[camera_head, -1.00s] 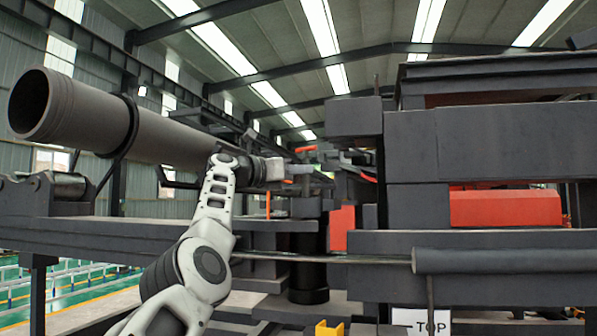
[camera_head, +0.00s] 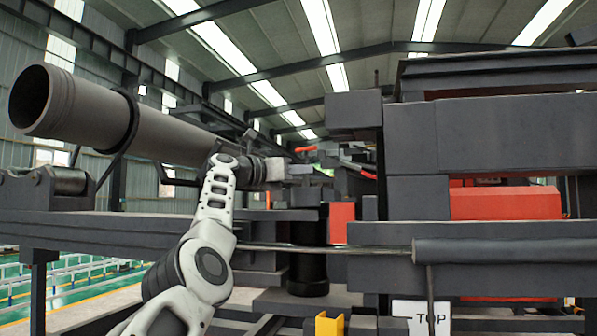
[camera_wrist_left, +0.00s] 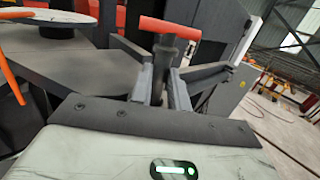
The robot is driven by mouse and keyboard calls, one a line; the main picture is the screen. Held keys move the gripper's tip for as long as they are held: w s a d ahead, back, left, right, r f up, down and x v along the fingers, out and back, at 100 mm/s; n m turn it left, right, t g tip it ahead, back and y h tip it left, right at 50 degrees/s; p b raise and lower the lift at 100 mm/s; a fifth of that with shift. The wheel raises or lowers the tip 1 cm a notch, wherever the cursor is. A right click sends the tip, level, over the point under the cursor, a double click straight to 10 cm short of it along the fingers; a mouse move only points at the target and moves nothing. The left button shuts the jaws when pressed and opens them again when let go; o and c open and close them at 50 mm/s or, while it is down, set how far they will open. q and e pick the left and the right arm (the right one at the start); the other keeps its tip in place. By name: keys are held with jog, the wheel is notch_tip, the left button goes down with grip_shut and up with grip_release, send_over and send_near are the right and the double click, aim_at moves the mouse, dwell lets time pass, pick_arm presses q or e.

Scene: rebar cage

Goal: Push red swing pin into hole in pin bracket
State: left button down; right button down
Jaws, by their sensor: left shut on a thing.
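The red swing pin (camera_wrist_left: 170,28) shows in the left wrist view as an orange-red crossbar on top of a dark shaft. My left gripper (camera_wrist_left: 167,90) has its two fingers closed around the dark shaft, below the crossbar. In the head view my left gripper (camera_head: 298,172) reaches in front of the dark machine parts, and a small red bar (camera_head: 306,149) that looks like the pin's crossbar shows just above it. The shaft's lower end is hidden by the gripper. I cannot make out the pin bracket or its hole. My right gripper is not in view.
A large dark pipe (camera_head: 75,105) lies at the left. Dark beams and stacked blocks (camera_head: 410,140) stand close on the right, with a red block (camera_head: 505,203) among them.

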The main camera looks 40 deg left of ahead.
aim_at(303, 183)
pick_arm(q)
jog(key=shift+f+b, duration=0.4)
jog(key=shift+f, duration=0.05)
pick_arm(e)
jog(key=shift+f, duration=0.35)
pick_arm(q)
jog(key=shift+f+b, duration=0.35)
jog(key=shift+f, duration=0.05)
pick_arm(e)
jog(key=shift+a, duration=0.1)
pick_arm(q)
jog(key=shift+f+b, duration=0.6)
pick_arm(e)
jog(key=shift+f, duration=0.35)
pick_arm(q)
jog(key=c, duration=1.3)
grip_release()
jog(key=shift+o, duration=0.2)
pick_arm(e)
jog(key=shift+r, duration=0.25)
pick_arm(q)
jog(key=shift+f, duration=0.15)
